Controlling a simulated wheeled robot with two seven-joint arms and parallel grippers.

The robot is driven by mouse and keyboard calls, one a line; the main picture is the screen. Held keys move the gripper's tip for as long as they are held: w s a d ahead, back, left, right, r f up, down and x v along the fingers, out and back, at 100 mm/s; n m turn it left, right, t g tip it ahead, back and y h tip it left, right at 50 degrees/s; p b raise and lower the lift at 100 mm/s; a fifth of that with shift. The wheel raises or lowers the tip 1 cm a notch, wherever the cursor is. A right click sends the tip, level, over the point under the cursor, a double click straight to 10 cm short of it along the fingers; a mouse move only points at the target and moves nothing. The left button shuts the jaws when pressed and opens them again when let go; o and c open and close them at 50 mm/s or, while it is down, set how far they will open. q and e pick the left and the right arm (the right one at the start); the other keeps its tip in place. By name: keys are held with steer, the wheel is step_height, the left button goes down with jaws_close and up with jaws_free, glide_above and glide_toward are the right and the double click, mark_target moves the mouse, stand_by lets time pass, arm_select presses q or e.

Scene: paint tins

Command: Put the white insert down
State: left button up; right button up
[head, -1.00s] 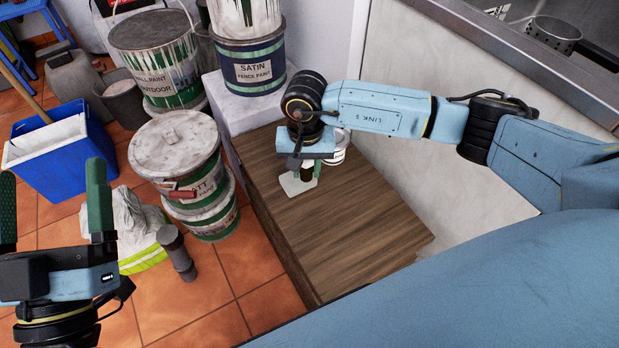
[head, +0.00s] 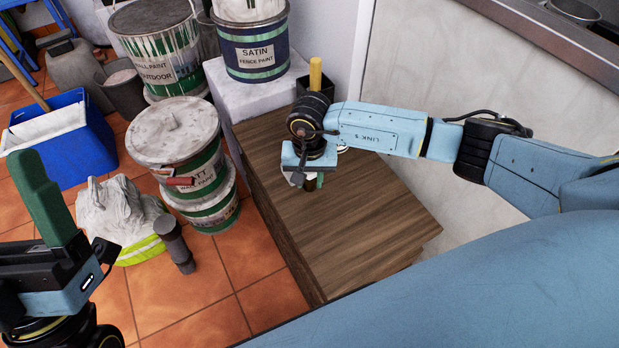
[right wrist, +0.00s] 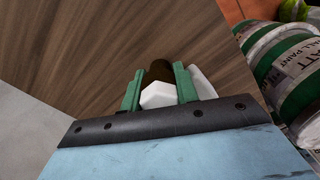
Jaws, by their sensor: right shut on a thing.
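My right gripper (head: 309,181) points down low over the wooden bench top (head: 365,235). In the right wrist view its green fingers (right wrist: 158,88) are shut on a small white faceted piece, the white insert (right wrist: 157,96). A dark brown part shows just beyond the insert; I cannot tell whether it belongs to it. A pale flat thing (right wrist: 204,84) lies beside the right finger. In the head view the gripper mostly hides the insert, and its contact with the bench is unclear. My left gripper (head: 42,205) is open and empty at the left, one finger visible.
A yellow cylinder (head: 315,74) stands at a dark box behind my right wrist. Paint tins (head: 176,145) stand left of the bench, and a satin paint tin (head: 254,55) stands on a white block. The bench's front part is clear.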

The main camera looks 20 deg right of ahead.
steer(key=shift+f, duration=0.1)
steer(key=o, duration=0.6)
steer(key=shift+f, duration=0.1)
steer(key=shift+o, duration=0.9)
